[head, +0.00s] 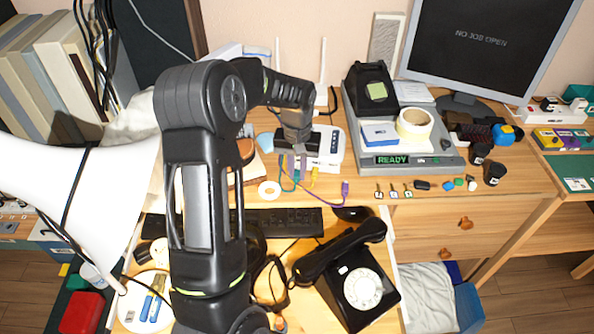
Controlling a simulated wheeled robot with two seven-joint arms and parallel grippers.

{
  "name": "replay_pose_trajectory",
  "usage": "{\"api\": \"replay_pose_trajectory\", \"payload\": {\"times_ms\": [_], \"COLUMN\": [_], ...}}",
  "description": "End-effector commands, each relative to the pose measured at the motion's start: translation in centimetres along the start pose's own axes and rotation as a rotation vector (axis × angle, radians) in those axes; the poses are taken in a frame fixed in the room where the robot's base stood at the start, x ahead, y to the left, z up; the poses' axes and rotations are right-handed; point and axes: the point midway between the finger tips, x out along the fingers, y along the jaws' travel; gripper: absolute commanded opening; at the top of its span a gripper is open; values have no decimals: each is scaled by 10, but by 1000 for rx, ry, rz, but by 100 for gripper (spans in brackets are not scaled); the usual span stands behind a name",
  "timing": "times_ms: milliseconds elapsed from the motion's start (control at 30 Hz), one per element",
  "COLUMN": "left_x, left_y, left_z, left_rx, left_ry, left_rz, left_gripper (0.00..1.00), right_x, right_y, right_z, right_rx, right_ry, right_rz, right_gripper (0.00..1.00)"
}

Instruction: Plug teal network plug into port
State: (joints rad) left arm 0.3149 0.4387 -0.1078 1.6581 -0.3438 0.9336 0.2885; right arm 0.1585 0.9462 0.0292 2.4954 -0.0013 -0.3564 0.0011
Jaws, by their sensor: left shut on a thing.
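A white network box (332,148) with a small dark display stands on the desk near the back. Its front port row shows only in part. My left gripper (297,148) reaches down from above at the box's front left. It is shut, seemingly on the teal network plug, which its fingers and wrist mostly hide. I cannot tell whether the plug touches a port. My right gripper is not in view.
A loose purple plug (345,188) lies on the desk in front. A grey scale (410,160) reading READY stands to the right. A black keyboard (290,222) and a black dial phone (350,275) are nearer. A white lamp shade (80,190) is at left.

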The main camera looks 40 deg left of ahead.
Motion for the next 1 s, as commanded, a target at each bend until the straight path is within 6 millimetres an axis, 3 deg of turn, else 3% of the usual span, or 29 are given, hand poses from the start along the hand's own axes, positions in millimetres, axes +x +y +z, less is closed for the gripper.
{"api": "replay_pose_trajectory", "payload": {"times_ms": [1000], "left_x": [0], "left_y": [0], "left_z": [-16], "left_rx": [-1], "left_ry": [0], "left_rz": [0], "left_gripper": [0], "right_x": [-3], "right_y": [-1], "right_z": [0], "right_rx": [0], "right_ry": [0], "right_rz": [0], "right_gripper": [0]}}
